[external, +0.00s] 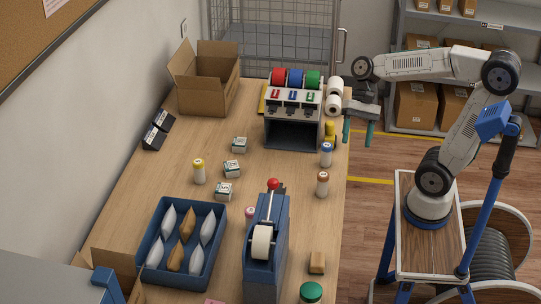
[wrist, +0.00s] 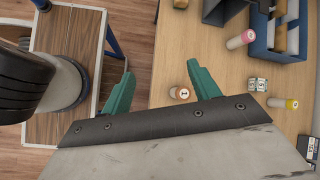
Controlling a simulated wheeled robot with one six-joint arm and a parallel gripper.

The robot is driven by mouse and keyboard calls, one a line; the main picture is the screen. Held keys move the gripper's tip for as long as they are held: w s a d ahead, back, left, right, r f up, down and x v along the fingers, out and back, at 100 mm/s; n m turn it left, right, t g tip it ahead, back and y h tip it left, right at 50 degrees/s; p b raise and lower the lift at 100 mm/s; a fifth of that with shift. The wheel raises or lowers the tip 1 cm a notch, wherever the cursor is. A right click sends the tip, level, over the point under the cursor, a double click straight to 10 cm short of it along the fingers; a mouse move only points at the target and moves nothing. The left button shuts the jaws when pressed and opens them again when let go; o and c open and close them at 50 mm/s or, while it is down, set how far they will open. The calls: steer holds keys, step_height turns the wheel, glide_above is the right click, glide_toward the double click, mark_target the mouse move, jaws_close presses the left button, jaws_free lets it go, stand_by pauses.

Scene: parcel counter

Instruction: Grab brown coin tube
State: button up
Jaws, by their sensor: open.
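The brown coin tube (external: 322,185), white with a brown cap, stands upright near the right edge of the counter in the external view. In the wrist view the brown coin tube (wrist: 179,94) shows from above, close beside the right finger and toward the palm side. My gripper (external: 358,134) is open and empty, above and beyond the counter's right edge, farther back than the tube. In the wrist view my gripper (wrist: 160,68) has its two green fingers spread wide with nothing between their tips.
A blue-capped tube (external: 326,155) stands just behind the brown one. A blue tape dispenser (external: 264,245) stands front left of it, with a pink-capped tube (external: 250,212) beside it. A tape-roll rack (external: 293,120) is at the back.

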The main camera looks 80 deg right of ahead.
steer(key=w+d+m+t+y, duration=0.4)
steer(key=w+d+m, duration=0.2)
steer(key=w+m, duration=0.25)
glide_toward(320, 189)
steer(key=shift+w+a+r+m+h, duration=0.1)
steer(key=shift+w+a+m+h, duration=0.2)
steer(key=shift+w+a, duration=0.4)
steer(key=shift+a+f, duration=0.2)
steer(key=x, duration=0.7)
steer(key=shift+s+a+f, duration=0.2)
steer(key=shift+a+f, duration=0.05)
steer(key=c, duration=1.2)
